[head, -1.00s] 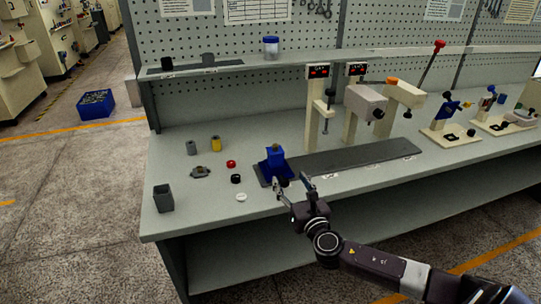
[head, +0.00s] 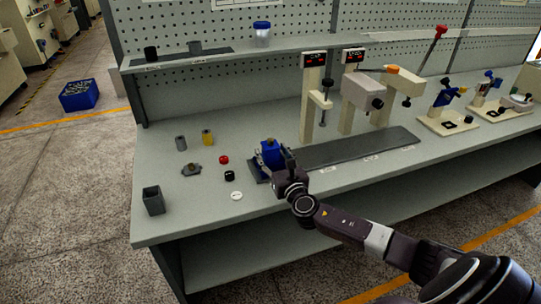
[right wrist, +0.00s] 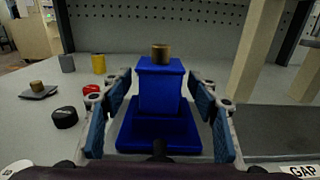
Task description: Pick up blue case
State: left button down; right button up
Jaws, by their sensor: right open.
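The blue case (head: 270,149) is a blue block on a wider blue base, with a small brown cylinder showing at its top in the right wrist view (right wrist: 161,88). It stands upright on the bench, at the left end of a dark grey strip. My right gripper (head: 272,159) is open at the case. In the right wrist view its two blue-padded fingers (right wrist: 160,107) stand to the left and right of the case, with a gap visible on each side. My left gripper is not in view.
Beige press stands (head: 313,95) rise behind the strip.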

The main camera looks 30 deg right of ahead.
jog(key=shift+x, duration=0.8)
jog(key=shift+s+r, duration=0.1)
grip_shut()
